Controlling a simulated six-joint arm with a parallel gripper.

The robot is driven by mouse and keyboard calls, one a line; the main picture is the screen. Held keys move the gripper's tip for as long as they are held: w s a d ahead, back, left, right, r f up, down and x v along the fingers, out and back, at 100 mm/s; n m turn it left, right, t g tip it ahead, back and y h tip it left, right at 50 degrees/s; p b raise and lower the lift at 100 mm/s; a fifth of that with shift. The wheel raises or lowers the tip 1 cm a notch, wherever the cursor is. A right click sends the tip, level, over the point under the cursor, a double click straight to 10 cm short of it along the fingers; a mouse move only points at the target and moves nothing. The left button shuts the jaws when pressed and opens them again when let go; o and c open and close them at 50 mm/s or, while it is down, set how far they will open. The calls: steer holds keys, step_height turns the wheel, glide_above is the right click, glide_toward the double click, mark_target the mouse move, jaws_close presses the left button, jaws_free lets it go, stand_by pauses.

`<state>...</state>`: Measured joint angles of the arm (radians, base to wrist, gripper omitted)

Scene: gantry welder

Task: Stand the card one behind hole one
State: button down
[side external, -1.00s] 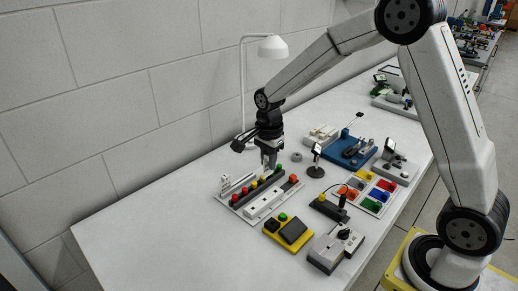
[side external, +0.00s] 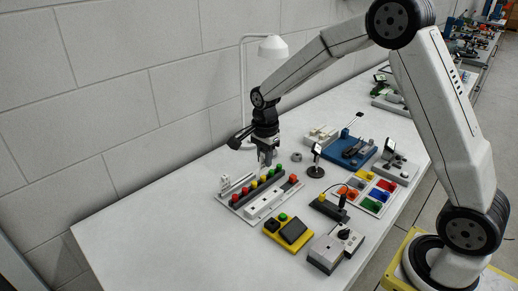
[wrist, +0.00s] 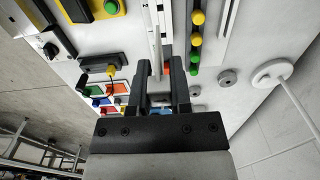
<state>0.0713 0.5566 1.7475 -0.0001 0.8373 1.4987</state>
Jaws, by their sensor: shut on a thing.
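My gripper (side external: 266,160) is over the far right part of a grey board at the back of the bench. In the wrist view its dark fingers (wrist: 158,72) are shut on a thin pale card (wrist: 155,35), seen nearly edge-on. The card is too small to make out in the side view. The board (side external: 235,207) carries a dark strip with a row of red, yellow and green knobs, which also show in the wrist view (wrist: 196,40). A white bar (side external: 264,204) with dark openings lies in front of that row. I cannot tell which opening is hole one.
A yellow box (side external: 289,231) and a grey box (side external: 335,248) stand in front of the board. A white lamp (side external: 243,95) stands behind. The bench's left part is clear.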

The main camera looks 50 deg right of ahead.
steer(key=w+d+f, duration=0.2)
steer(key=w, duration=0.4)
steer(key=w+d+f, duration=0.3)
steer(key=w, duration=0.3)
steer(key=shift+d+f, duration=0.1)
steer(key=shift+f, duration=0.25)
steer(key=shift+f, duration=2.2)
steer(key=shift+f, duration=1.2)
stand_by(1.0)
steer(key=shift+c, duration=2.3)
jaws_free()
steer(key=shift+r, duration=0.15)
step_height(320, 180, up, 8)
steer(key=shift+f, duration=0.2)
